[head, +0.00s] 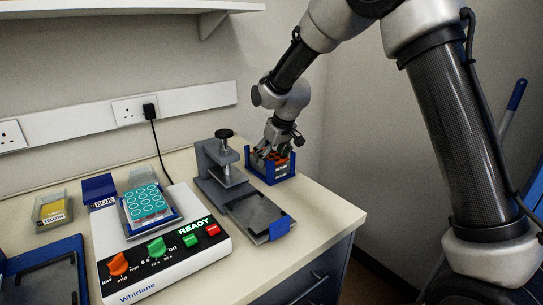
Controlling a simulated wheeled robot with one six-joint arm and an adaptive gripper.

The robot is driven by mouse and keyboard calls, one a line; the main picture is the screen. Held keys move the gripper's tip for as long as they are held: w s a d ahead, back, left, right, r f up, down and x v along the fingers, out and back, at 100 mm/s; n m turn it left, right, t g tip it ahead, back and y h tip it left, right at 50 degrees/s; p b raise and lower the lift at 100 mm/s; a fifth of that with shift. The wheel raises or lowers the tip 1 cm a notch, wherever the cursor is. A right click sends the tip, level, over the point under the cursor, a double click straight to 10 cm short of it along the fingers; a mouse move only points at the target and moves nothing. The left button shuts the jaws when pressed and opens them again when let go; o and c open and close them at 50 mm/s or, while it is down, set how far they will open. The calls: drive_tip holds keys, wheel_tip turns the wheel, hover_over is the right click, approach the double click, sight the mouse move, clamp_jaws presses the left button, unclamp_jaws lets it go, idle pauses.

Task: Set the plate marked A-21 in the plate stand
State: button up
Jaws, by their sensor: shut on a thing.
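My gripper (276,148) points down at the back right of the bench. It is shut on a small plate with orange and dark round wells (281,160). This plate sits low within a blue open-fronted stand (271,179); I cannot tell whether it rests on the floor of the stand. My fingers hide part of the plate, and no A-21 mark is readable.
The white shaker (196,258) has knobs and a READY display. A grey press (226,180) stands between it and the blue stand. Bench is clear front right.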

drive_tip(key=shift+f, duration=0.2)
drive_tip(key=o, duration=1.1)
